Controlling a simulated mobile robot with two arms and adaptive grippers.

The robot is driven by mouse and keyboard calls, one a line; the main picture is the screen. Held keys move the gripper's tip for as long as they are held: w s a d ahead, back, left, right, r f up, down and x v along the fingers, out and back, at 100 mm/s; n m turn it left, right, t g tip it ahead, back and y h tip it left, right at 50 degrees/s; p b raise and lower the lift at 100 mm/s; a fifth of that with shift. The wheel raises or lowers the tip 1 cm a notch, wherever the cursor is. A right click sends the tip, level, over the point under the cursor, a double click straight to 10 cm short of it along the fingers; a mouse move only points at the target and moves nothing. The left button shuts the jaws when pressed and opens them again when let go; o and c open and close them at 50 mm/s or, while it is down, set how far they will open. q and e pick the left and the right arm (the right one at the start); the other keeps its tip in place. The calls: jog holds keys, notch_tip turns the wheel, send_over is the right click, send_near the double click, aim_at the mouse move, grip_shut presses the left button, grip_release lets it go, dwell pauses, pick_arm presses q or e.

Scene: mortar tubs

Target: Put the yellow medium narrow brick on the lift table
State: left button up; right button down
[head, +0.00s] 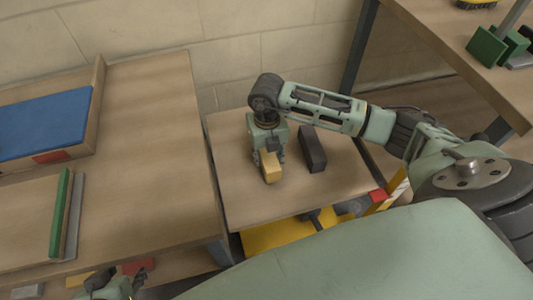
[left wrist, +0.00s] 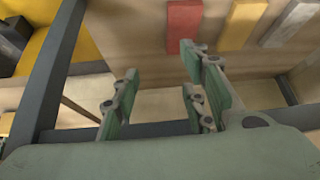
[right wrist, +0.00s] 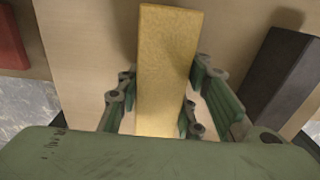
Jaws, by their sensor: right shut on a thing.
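The yellow brick (head: 271,168) is between the fingers of my right gripper (head: 268,155), over the wooden top of the lift table (head: 320,192). The right wrist view shows the yellow brick (right wrist: 166,60) long and narrow, with the right gripper's fingers (right wrist: 160,95) on both sides of it. I cannot tell for sure whether its underside touches the table top. My left gripper (head: 118,287) is at the bottom left of the head view, low beside the left bench. In the left wrist view the left gripper (left wrist: 160,85) is open and empty.
A dark brick (head: 312,149) stands on the lift table just right of my right gripper. The left bench (head: 150,130) holds a blue panel (head: 45,122) and a green strip (head: 61,213). Red (left wrist: 184,25) and yellow (left wrist: 243,22) bricks lie near the left gripper.

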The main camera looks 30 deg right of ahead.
pick_arm(q)
jog(key=shift+w+d+r+t, duration=0.15)
jog(key=shift+w+r+t, duration=0.1)
jog(key=shift+w, duration=0.15)
jog(key=shift+w+d+r+t, duration=0.15)
jog(key=shift+w+t, duration=0.1)
jog(key=shift+w, duration=0.15)
pick_arm(e)
jog(key=shift+f, duration=0.2)
pick_arm(q)
jog(key=shift+w+d+t+b, duration=0.1)
jog(key=shift+w+t+b, duration=0.2)
jog(key=shift+b, duration=0.1)
pick_arm(e)
jog(key=shift+f, duration=0.2)
dwell(0.6)
jog(key=c, duration=1.1)
grip_release()
